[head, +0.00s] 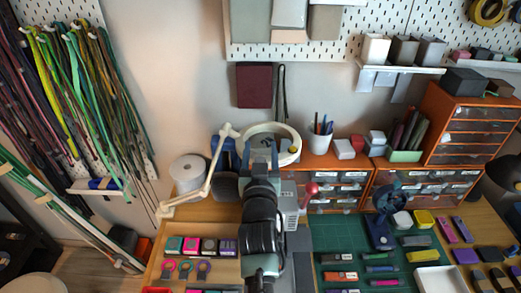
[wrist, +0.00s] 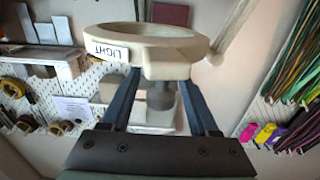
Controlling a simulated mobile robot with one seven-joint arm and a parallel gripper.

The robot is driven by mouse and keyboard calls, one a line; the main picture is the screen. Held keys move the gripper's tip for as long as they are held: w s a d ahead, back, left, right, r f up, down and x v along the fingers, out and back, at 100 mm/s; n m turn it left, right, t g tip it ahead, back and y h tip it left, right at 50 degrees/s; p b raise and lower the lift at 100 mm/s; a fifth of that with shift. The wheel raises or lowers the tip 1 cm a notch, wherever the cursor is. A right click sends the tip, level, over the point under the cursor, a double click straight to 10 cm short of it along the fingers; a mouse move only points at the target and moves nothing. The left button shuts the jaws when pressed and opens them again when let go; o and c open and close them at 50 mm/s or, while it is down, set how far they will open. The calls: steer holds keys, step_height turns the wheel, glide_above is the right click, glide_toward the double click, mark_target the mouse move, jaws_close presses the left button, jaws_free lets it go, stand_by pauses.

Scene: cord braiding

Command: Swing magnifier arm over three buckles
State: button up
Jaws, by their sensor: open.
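The magnifier is cream-coloured, with a jointed arm (head: 207,180) clamped at the left of the bench and a ring head (head: 291,131) in front of the wall. In the wrist view the ring head (wrist: 185,42) carries a LIGHT label. My gripper (wrist: 160,82) is open, its two dark fingers reaching to the ring's near edge on either side of a dark grey knob. Contact cannot be told. In the head view my gripper (head: 262,148) covers the ring's lower left. Three small ring-shaped pieces, apparently the buckles (head: 186,267), lie on the wooden bench, left of my arm, clear of the ring.
A white spool (head: 188,168) stands behind the magnifier arm. A green mat (head: 345,245) holds small parts. Cords (head: 75,85) hang at left.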

steer(key=shift+c, duration=0.3)
jaws_close()
stand_by(1.1)
